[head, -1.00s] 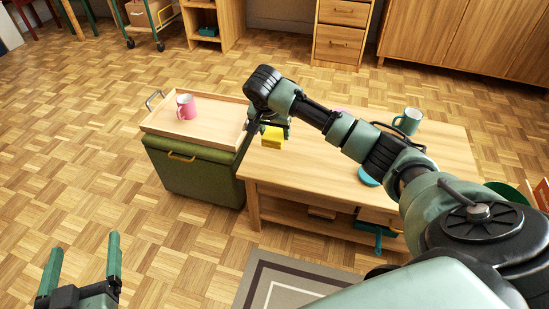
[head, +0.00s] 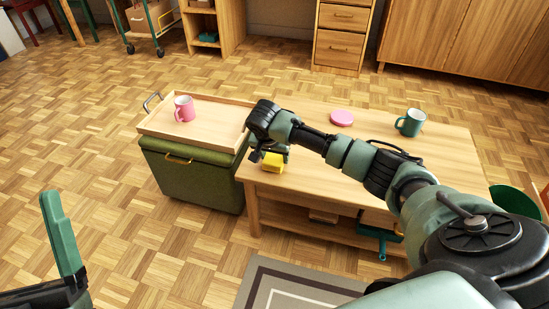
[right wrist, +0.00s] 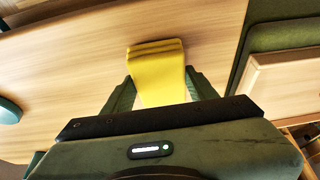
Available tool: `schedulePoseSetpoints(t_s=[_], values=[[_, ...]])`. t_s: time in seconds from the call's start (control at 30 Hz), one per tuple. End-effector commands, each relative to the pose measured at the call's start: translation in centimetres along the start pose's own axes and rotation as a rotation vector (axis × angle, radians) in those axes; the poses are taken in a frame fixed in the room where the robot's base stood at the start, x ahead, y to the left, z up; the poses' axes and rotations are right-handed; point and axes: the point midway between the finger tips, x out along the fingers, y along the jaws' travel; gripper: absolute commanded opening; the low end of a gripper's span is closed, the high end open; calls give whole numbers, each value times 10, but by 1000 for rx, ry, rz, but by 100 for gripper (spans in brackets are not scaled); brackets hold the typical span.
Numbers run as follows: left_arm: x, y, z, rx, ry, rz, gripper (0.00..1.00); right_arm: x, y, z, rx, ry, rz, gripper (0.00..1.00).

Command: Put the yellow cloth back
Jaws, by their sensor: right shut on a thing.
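The yellow cloth (head: 273,162) is at the left end of the low wooden table (head: 310,183), near its front left corner. My right gripper (head: 268,152) is over it, its jaws partly hidden by the wrist. In the right wrist view the folded cloth (right wrist: 157,68) sits between the two fingers of my right gripper (right wrist: 160,92), which is shut on it. I cannot tell whether the cloth touches the tabletop. My left gripper (head: 65,245) is low at the left edge, away from the furniture. Only one finger shows clearly.
A wooden tray (head: 215,128) with a pink mug (head: 184,108) rests on a green storage box (head: 190,178) left of the table. A pink disc (head: 341,117) and a teal mug (head: 410,122) stand on the table. A teal disc (right wrist: 8,110) shows in the wrist view.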

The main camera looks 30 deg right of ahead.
Motion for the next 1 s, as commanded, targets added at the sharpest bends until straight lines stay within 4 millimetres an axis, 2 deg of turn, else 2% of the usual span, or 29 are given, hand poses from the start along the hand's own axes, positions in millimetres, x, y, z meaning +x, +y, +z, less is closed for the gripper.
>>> schedulePoseSetpoints(t_s=[0.27,0.47,0.5,0.57,0.6,1.0], values=[[0,0,-3,-1,16,0,85,1,0,1,0,0,-1,25],[1,0,2,1,-11,-1,85,3,0,1,1,-1,-1,25],[1,0,3,1,-19,-1,85,4,0,2,1,-1,0,60],[0,0,4,1,-19,-1,85,4,0,2,1,0,-1,77],[0,0,3,1,-19,-1,85,4,0,2,1,0,-1,79],[-1,0,-1,0,9,0,85,1,0,0,0,2,-1,79]])
